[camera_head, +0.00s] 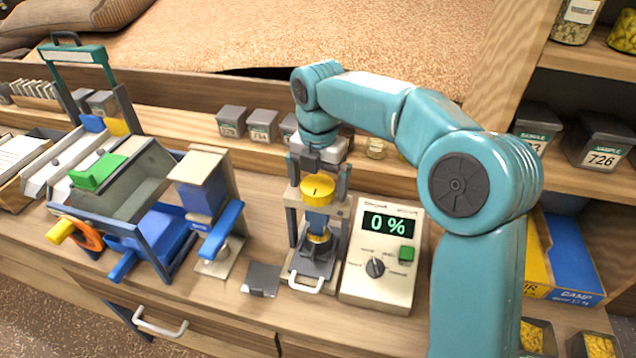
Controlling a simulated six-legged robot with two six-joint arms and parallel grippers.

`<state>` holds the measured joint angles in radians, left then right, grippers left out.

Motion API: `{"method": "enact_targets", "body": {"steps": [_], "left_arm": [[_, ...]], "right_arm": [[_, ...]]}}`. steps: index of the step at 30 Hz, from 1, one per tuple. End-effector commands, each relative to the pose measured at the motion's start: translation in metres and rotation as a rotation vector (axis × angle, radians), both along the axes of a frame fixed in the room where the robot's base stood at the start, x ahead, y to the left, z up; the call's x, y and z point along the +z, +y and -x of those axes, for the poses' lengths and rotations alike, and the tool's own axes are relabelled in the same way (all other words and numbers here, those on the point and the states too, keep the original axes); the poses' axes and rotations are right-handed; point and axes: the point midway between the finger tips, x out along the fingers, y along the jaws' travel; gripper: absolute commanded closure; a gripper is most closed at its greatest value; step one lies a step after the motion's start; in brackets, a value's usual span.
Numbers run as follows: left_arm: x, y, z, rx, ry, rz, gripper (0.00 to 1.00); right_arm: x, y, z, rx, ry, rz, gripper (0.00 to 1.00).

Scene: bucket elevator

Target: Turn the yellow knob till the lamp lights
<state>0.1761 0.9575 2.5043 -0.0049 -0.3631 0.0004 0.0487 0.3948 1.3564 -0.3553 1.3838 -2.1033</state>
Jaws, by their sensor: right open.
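The yellow knob (317,191) is a round cap with a dark mark on top, on a small press-like stand at the middle of the bench. My right gripper (319,182) points down over it from above. Its two fingers are open, one on each side of the knob; I cannot tell whether they touch it. My left gripper is not in view.
A blue lever device (218,230) stands left of the stand, with a blue-framed machine (160,240) beyond it. Grey sample boxes (264,125) line the ledge behind. Shelves with boxes and jars are at right.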

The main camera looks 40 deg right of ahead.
Motion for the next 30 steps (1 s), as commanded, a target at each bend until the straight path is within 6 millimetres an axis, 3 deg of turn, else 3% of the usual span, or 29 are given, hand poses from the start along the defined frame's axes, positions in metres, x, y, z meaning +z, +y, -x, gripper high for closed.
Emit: {"method": "enact_targets", "body": {"steps": [8,12,13,23,30], "left_arm": [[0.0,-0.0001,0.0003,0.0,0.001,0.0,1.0],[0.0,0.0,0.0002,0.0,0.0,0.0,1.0],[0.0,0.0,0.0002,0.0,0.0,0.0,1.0],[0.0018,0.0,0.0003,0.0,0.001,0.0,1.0],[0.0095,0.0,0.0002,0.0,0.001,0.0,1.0]], "right_arm": [[-0.0015,0.0002,-0.0009,0.001,0.0,0.0,0.06],[-0.0014,0.0003,-0.0009,0.001,0.0,0.0,0.52],[-0.0013,0.0003,-0.001,0.001,0.0,0.0,0.59],[0.0003,-0.0001,-0.0008,-0.015,0.0,0.001,0.59],[0.002,-0.0003,-0.0008,-0.119,0.0,0.001,0.59]]}}
